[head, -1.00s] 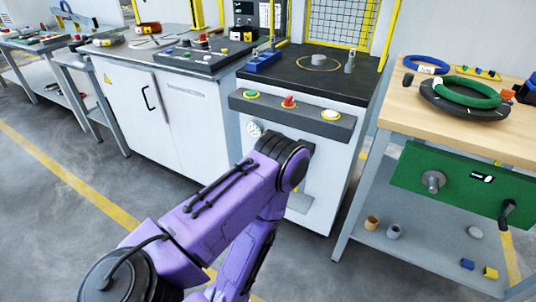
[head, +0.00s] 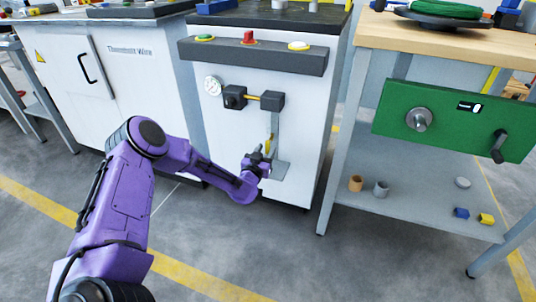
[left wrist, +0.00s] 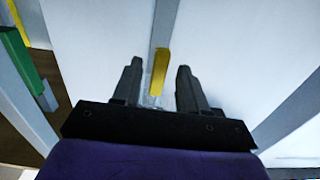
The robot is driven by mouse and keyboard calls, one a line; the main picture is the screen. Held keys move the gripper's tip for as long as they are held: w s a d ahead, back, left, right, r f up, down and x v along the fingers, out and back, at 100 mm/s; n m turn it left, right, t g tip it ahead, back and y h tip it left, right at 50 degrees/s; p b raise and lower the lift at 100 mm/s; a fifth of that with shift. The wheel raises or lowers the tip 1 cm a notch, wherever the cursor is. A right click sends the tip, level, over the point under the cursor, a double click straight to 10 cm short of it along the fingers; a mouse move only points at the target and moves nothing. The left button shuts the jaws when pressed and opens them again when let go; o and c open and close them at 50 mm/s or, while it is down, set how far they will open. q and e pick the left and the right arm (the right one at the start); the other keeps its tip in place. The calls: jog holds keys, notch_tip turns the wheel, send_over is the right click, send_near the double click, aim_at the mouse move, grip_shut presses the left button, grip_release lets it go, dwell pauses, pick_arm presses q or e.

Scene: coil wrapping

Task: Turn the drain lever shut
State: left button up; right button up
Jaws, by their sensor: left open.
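The drain lever (head: 268,143) is a small yellow handle pointing up and down, low on the white machine front, over a grey vertical strip. My left gripper (head: 260,157) is right at it, and partly hides its lower end in the head view. In the left wrist view the yellow lever (left wrist: 161,72) shows between the two dark fingers of my left gripper (left wrist: 158,74), with a gap on each side. The fingers are open and not closed on it. My right gripper is not in view.
Above the lever are a round gauge (head: 213,86), a black valve block (head: 235,97) with a yellow bar, and a button panel (head: 250,57). A workbench with a green panel (head: 452,120) stands at the right. Floor in front is clear.

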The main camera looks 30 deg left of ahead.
pick_arm(q)
jog(key=shift+x, duration=1.2)
grip_shut()
jog(key=shift+d+n, duration=0.15)
jog(key=shift+n, duration=0.15)
jog(key=shift+w+d+r+n, duration=0.1)
jog(key=shift+d+r+n, duration=0.25)
jog(key=shift+n, duration=2.25)
jog(key=shift+w+d+r+n, duration=0.1)
jog(key=shift+d+r+n, duration=0.25)
jog(key=shift+n, duration=2.25)
jog(key=shift+w+d+r+n, duration=0.1)
jog(key=shift+d+r+n, duration=0.25)
jog(key=shift+n, duration=2.25)
